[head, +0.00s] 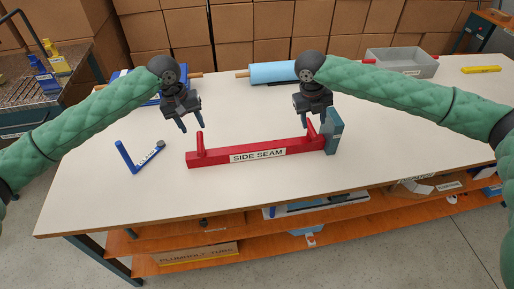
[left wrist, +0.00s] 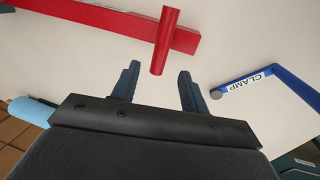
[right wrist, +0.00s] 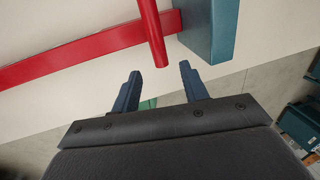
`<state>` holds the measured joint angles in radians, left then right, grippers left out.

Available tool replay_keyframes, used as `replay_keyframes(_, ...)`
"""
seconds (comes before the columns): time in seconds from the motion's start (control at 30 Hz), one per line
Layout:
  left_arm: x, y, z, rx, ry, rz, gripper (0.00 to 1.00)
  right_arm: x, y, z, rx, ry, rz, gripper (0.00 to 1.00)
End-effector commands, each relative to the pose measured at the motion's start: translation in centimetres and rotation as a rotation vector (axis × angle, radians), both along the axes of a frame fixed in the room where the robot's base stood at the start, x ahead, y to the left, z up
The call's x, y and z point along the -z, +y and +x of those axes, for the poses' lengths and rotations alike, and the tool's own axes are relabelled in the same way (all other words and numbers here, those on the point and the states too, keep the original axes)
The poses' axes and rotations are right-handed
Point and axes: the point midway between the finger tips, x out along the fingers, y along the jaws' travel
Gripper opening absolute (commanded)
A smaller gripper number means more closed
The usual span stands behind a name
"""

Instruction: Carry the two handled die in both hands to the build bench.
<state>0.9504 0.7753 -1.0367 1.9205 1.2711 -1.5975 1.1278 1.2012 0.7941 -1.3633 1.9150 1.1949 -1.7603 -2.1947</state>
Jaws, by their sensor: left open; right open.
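The die is a long red bar (head: 258,154) labelled "SIDE SEAM", lying on the white table. It has two upright red handles, a left one (head: 200,145) and a right one (head: 312,131), and a teal block (head: 333,132) at its right end. My left gripper (head: 190,126) is open above and behind the left handle, which shows ahead of the fingers in the left wrist view (left wrist: 164,42). My right gripper (head: 316,124) is open near the right handle, which shows just beyond the fingers in the right wrist view (right wrist: 153,35). Both grippers are empty.
A blue clamp (head: 139,158) lies left of the die. A light blue roll (head: 273,73) and a grey bin (head: 401,63) are at the back. A yellow object (head: 481,69) lies at the right. The table (head: 400,125) is clear right of the die. Another bench (head: 45,85) stands at the far left.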

Motion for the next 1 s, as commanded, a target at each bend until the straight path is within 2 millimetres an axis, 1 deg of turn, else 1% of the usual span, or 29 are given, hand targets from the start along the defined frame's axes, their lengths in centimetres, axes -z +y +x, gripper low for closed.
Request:
replay_keyframes(0.13, 0.3, -0.1, 0.0, 0.0, 0.0, 0.0, 0.45, 0.3, 0.0, 0.0, 0.0, 0.001, 0.0, 0.44)
replay_keyframes(0.23, 1.1, -0.2, 0.0, 0.0, 0.001, 0.0, 0.45, 1.1, -0.2, 0.0, 0.0, 0.001, 0.0, 0.44)
replay_keyframes(0.5, 4.7, -0.9, 0.1, -0.001, 0.002, 0.002, 0.45, 4.7, -0.9, 0.1, 0.0, 0.002, -0.001, 0.44)
replay_keyframes(0.7, 6.8, -1.3, 0.2, -0.001, 0.001, 0.001, 0.45, 6.8, -1.3, 0.2, 0.0, 0.001, 0.0, 0.44)
replay_keyframes(0.83, 7.5, -1.4, 0.2, -0.001, 0.0, 0.0, 0.45, 7.5, -1.5, 0.2, 0.001, 0.0, 0.0, 0.44)
replay_keyframes(1.0, 7.7, -1.5, 0.2, -0.001, 0.0, 0.0, 0.45, 7.7, -1.5, 0.2, 0.001, 0.0, 0.0, 0.44)
